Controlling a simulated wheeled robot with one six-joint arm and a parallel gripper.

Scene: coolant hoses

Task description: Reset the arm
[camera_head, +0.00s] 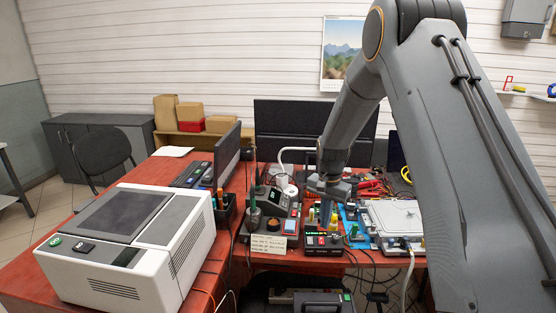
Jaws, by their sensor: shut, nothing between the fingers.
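My arm reaches in from the right side of the camera_head view and bends down over the red workbench (45,272). My gripper (325,215) is at its lower end, pointing down above the bench equipment, just over or in front of a small dark box with lit displays (323,241). The gripper is shut and I see nothing held in it. It is small in the picture, and I cannot tell whether its fingertips touch anything. My arm hides part of the bench's right side.
A large white machine (125,245) fills the front left of the bench. Monitors (228,155) stand behind. A light grey case (393,217) lies right of the gripper, with a pale hose (408,272) hanging at the front edge. Cables and small instruments crowd the middle.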

